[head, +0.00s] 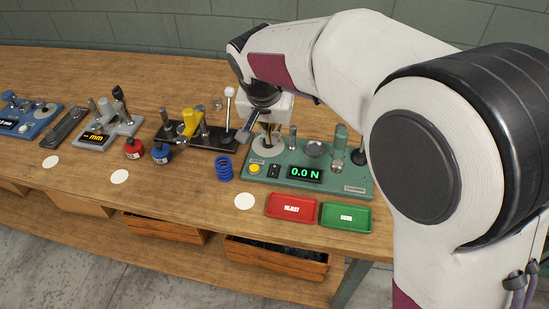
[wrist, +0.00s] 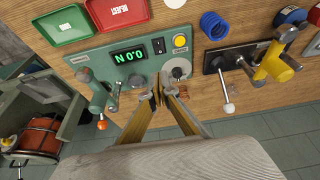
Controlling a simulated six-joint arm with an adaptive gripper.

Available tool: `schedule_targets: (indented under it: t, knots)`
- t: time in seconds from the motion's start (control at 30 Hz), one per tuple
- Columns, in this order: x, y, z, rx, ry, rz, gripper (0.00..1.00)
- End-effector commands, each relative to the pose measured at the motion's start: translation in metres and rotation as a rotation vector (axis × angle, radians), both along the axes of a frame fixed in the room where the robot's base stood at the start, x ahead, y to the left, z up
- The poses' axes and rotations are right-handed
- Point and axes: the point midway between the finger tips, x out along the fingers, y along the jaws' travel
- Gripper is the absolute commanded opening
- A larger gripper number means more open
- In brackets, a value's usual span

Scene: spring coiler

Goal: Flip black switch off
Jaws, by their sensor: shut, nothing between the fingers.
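The black switch (head: 274,171) is a small rocker with a white mark, set in the front face of the green tester (head: 330,186). It sits between a yellow button (head: 254,168) and a display (head: 304,174) reading 0.0 N. It also shows in the wrist view (wrist: 159,46), where the scene is upside down. I cannot tell which way the rocker is tipped. My gripper (head: 272,130) is above the rear left of the tester, near its round plate (head: 268,147). Its fingers (wrist: 160,94) are shut and empty, apart from the switch.
Red (head: 291,206) and green (head: 346,216) trays lie in front of the tester. A blue spring (head: 223,168) stands to its left. A black fixture (head: 200,134) with upright posts and a white-knobbed lever (head: 229,105) stands farther left.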

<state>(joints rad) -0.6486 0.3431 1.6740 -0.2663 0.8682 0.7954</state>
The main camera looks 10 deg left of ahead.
Motion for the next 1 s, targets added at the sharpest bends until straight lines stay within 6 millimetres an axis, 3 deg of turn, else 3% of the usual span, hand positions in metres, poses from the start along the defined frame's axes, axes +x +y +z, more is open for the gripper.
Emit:
schedule_targets:
  t: [0.37,1.0]
  knots:
    - [0.005,0.0,-0.017,-0.002,0.001,0.0,0.0]
    - [0.033,-0.001,-0.096,-0.003,0.003,0.0,0.0]
